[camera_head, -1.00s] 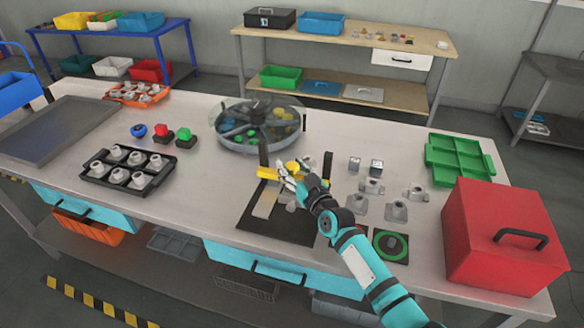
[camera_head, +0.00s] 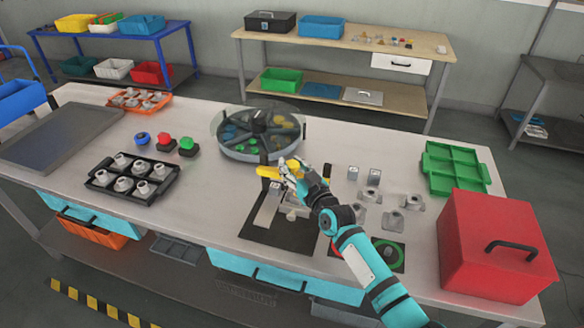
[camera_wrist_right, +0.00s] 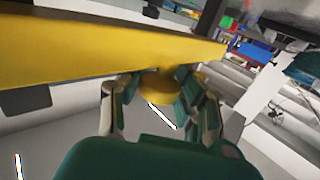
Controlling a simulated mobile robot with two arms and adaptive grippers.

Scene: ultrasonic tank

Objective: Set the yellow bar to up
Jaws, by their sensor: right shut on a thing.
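The yellow bar (camera_head: 267,172) spans the upper part of a black stand (camera_head: 262,232), between its two upright posts. Its left end shows; my right gripper (camera_head: 288,174) covers much of the rest. In the right wrist view the yellow bar (camera_wrist_right: 95,45) runs across the top, large and slightly tilted. The fingers of my right gripper (camera_wrist_right: 160,90) are closed around a rounded yellow part that joins the bar's underside. My left gripper is not in view.
A round tank with a clear rim (camera_head: 258,150) stands just behind the stand. A black tray of grey parts (camera_head: 132,178) is at left.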

